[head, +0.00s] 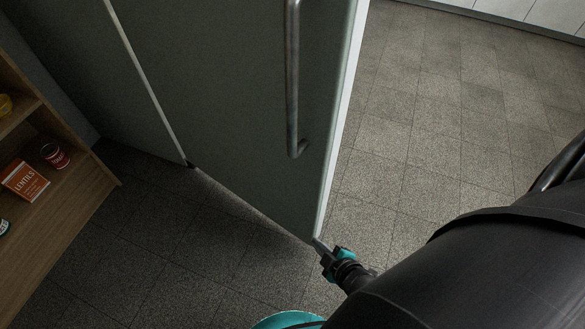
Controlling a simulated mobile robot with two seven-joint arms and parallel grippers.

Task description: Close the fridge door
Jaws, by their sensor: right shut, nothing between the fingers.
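The fridge door (235,95) is a dark grey-green panel with a vertical metal bar handle (292,85). It stands ajar, its pale inner edge (343,125) facing right. Another dark fridge panel (80,70) is to its left, past a light vertical seam. My right gripper (320,245) is shut and empty at the lower corner of the door's free edge, at or very close to it; I cannot tell if it touches. My right arm fills the lower right. My left gripper is not in view.
A wooden shelf (75,195) at the left holds an orange lentils box (25,180), a red can (55,155) and other items. Tiled floor (430,110) is clear to the right of the door. Pale cabinet fronts (530,12) line the far top right.

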